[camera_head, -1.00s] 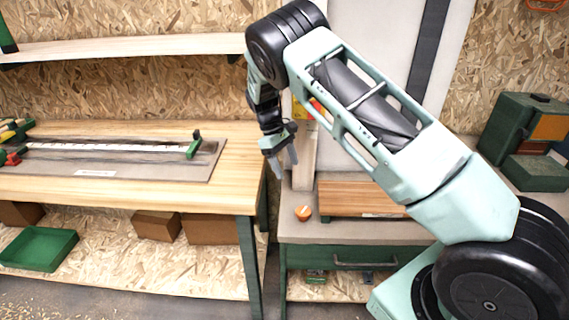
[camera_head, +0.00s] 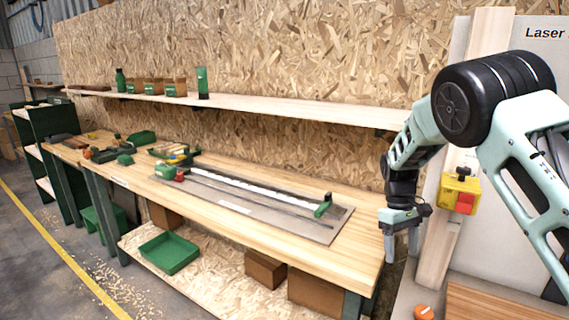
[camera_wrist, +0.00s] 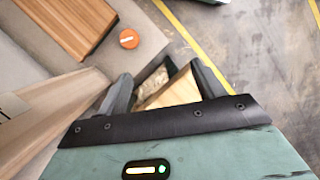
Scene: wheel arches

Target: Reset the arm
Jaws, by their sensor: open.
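My arm stretches in from the right edge of the head view and bends down at the elbow. My gripper (camera_head: 402,246) hangs at its end, just past the right end of the wooden workbench (camera_head: 345,262). In the wrist view my gripper (camera_wrist: 160,88) shows two dark fingers spread apart with nothing held between them. A bench corner and the floor show beyond the fingers.
A yellow box with a red button (camera_head: 458,195) is mounted on a post beside my arm. An orange round knob (camera_head: 424,312) sits on the grey surface below; it also shows in the wrist view (camera_wrist: 129,38). A shelf (camera_head: 290,108) runs above the bench. A green tray (camera_head: 168,253) lies underneath.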

